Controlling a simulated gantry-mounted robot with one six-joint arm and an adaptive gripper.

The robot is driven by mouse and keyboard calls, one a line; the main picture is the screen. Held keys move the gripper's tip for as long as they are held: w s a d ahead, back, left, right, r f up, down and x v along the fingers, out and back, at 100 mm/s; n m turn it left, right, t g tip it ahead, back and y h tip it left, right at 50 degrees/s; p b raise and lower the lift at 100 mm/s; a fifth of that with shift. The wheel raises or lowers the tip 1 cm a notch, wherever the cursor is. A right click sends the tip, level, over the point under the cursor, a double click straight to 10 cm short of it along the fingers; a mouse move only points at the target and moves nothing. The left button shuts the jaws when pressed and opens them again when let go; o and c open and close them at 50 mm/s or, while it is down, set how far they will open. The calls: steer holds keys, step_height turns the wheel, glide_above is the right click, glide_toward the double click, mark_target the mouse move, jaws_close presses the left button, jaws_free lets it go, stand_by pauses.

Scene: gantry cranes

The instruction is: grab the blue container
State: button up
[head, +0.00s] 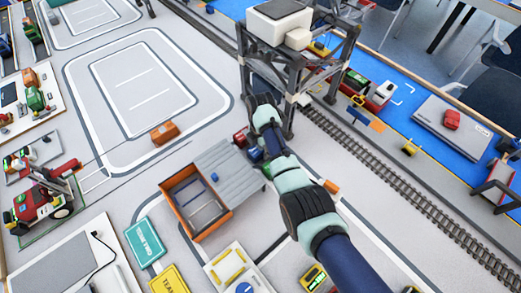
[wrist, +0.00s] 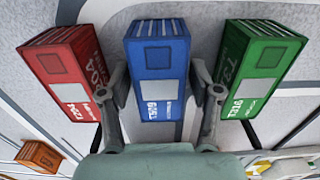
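The blue container (wrist: 158,62) stands between a red container (wrist: 66,70) and a green container (wrist: 262,65) in the wrist view, with gaps between them. My gripper (wrist: 160,82) is open, with one finger at each side of the blue container's near part. Small gaps seem to show between fingers and container; contact is not clear. In the head view my arm partly covers the row, and the blue container (head: 255,154) shows just left of it. The red container (head: 240,138) is beyond it and the green container (head: 266,171) is on the near side.
A gantry crane frame (head: 285,75) stands just beyond my arm. A rail track (head: 400,190) runs on the right. A small orange container (head: 165,133) stands on clear grey floor at left.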

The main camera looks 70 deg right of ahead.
steer(key=c, duration=0.9)
steer(key=shift+r+p, duration=0.35)
steer(key=shift+r, duration=0.25)
step_height(320, 180, up, 6)
steer(key=p, duration=0.2)
steer(key=shift+r+p, duration=0.25)
steer(key=shift+p, duration=0.15)
steer(key=s+a+p, duration=0.1)
steer(key=s+a, duration=0.1)
steer(key=s, duration=0.3)
steer(key=s+a+p, duration=0.2)
steer(key=s, duration=0.4)
steer(key=s+a+p, duration=0.2)
steer(key=s, duration=0.4)
steer(key=shift+a+f, duration=0.1)
steer(key=shift+f, duration=0.25)
